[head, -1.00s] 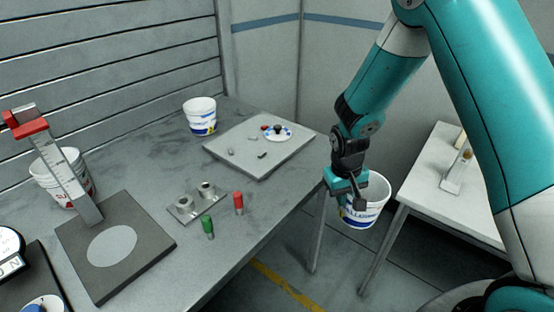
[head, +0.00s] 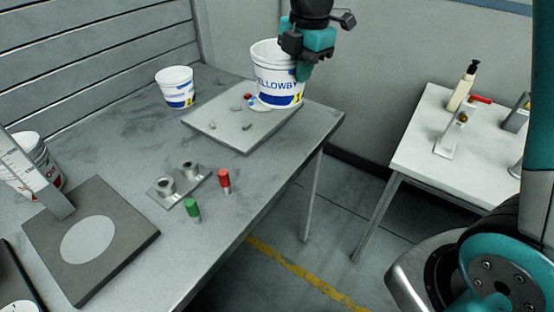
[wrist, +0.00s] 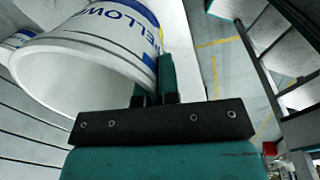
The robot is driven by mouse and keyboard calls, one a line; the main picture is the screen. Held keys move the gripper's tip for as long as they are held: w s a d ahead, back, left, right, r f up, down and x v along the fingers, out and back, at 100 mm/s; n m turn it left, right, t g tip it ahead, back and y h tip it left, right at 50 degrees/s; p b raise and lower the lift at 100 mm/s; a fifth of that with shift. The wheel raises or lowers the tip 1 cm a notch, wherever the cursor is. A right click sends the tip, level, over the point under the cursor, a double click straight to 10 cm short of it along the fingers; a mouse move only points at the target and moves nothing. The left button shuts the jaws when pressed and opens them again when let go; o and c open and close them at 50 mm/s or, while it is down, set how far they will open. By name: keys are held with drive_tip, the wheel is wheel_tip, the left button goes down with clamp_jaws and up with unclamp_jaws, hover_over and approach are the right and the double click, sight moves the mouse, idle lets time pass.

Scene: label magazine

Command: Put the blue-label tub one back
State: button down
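My gripper (head: 303,68) is shut on the rim of a white tub (head: 275,92) with a blue label. It holds the tub upright at the back right of the bench, over the pale grey mat; I cannot tell the gap beneath it. The wrist view shows the tub (wrist: 100,50) with its wall at the fingers (wrist: 155,92). A second blue-label tub (head: 175,85) stands farther left on the bench. A third tub, with red print (head: 45,165), stands at the left, partly behind an upright scale.
The grey mat (head: 225,128) bears small pieces and a white-blue disc (head: 258,106), partly hidden by the held tub. A metal block (head: 178,183), red-capped (head: 224,180) and green-capped (head: 192,208) pieces stand nearer. A side table (head: 425,150) holds a bottle.

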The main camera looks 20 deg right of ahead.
drive_tip(key=shift+s+a+r+n, duration=0.1)
drive_tip(key=shift+r+n, duration=0.45)
drive_tip(key=shift+n, duration=0.35)
wheel_tip(320, 180, down, 20)
drive_tip(key=p, duration=0.3)
drive_tip(key=shift+r, duration=0.2)
drive_tip(key=shift+f, duration=0.2)
drive_tip(key=c, duration=1.3)
unclamp_jaws()
drive_tip(key=shift+r, duration=0.1)
drive_tip(key=shift+r, duration=0.1)
